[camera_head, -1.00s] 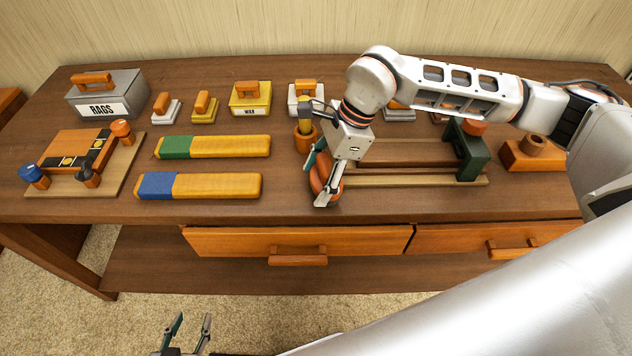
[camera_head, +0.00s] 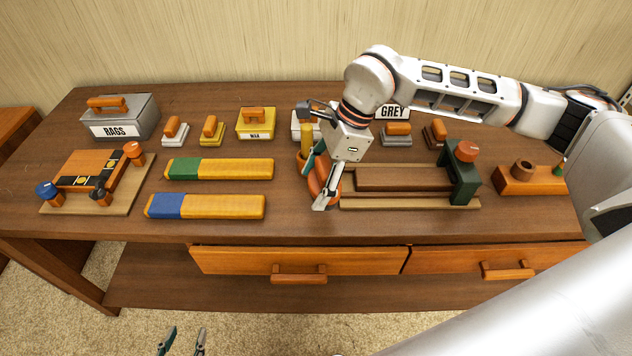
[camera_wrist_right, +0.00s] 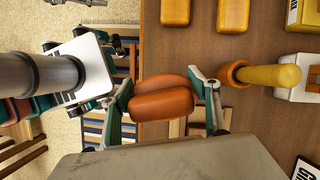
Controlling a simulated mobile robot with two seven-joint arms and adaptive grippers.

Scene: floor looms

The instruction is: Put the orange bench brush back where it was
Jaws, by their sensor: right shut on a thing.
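My right gripper (camera_head: 322,190) hangs over the front middle of the bench, shut on a rounded orange thing (camera_head: 320,178), which I take to be the orange bench brush. The right wrist view shows it as two smooth orange lobes (camera_wrist_right: 162,105) between the fingertips (camera_wrist_right: 165,97). Its lower part is hidden, and I cannot tell whether it touches the bench. My left gripper (camera_head: 183,340) is empty and open at the bottom edge of the head view, in front of the bench.
An orange cup with a yellow handle (camera_head: 307,140) stands close behind my right gripper. A wooden fixture with a green upright (camera_head: 462,178) lies to its right. Two long yellow bars, green-ended (camera_head: 220,168) and blue-ended (camera_head: 215,206), lie left. Bare bench lies between.

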